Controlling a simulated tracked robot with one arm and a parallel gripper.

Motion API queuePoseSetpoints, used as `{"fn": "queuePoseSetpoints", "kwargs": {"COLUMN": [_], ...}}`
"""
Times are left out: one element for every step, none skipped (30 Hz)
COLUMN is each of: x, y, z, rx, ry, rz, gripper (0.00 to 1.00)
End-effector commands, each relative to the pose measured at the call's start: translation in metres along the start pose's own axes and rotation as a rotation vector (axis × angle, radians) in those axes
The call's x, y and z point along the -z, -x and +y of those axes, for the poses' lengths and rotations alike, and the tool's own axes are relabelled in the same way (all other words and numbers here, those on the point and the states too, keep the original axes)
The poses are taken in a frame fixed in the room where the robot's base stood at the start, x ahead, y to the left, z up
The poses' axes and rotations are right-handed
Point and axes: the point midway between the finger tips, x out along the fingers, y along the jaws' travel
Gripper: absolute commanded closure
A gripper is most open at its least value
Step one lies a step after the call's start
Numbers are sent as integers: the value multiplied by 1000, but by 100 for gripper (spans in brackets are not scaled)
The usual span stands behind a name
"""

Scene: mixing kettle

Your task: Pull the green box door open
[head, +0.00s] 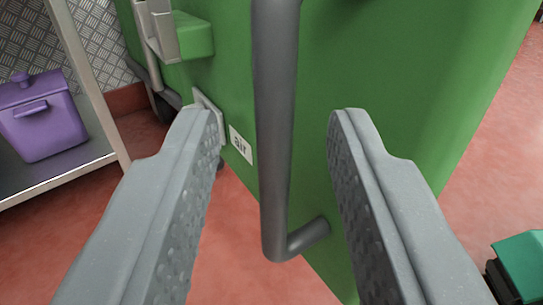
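The green box (400,90) fills the upper middle and right of the head view. A grey vertical bar handle (275,130) stands out from its green face and bends back into it at the lower end. My gripper (278,130) is open, with one grey finger on each side of the handle. A gap shows between the handle and each finger. The handle's top end is out of view. I cannot tell from this view how deep the handle sits between the fingers.
A white label reading "air" (241,145) is on the box, left of the handle. A purple lidded container (43,118) stands on a metal shelf (60,172) at the left. A teal and black object (522,265) is at lower right. Red floor (490,150) is clear at right.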

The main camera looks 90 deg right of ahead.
Motion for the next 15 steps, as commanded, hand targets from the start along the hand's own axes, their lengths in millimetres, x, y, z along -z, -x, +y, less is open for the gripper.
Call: {"fn": "queuePoseSetpoints", "kwargs": {"x": [-3, -3, -3, -3, -3, -3, -4, -4, -4, -4, -3, -3, -2, -2, -2], "y": [12, 18, 25, 30, 36, 42, 46, 51, 56, 59, 62, 66, 68, 70, 71], "z": [0, 0, 0, 0, 0, 0, 0, 0, 0, 0, 0, 0, 0, 0, 1], "rx": [2, 1, 0, 0, 0, 0, 1, 1, 0, 0, 0, 0, 0, 0, -1], "ry": [-1, -1, -1, -1, 0, 1, 1, 1, 0, 1, 1, 1, 1, 0, 1], "rz": [0, 0, 1, 2, 2, 2, 2, 1, 1, 0, 0, 0, 0, 0, 0], "gripper": [68, 68, 68, 68, 68, 68, 68, 68, 68, 68, 68, 68, 68, 68, 68]}}
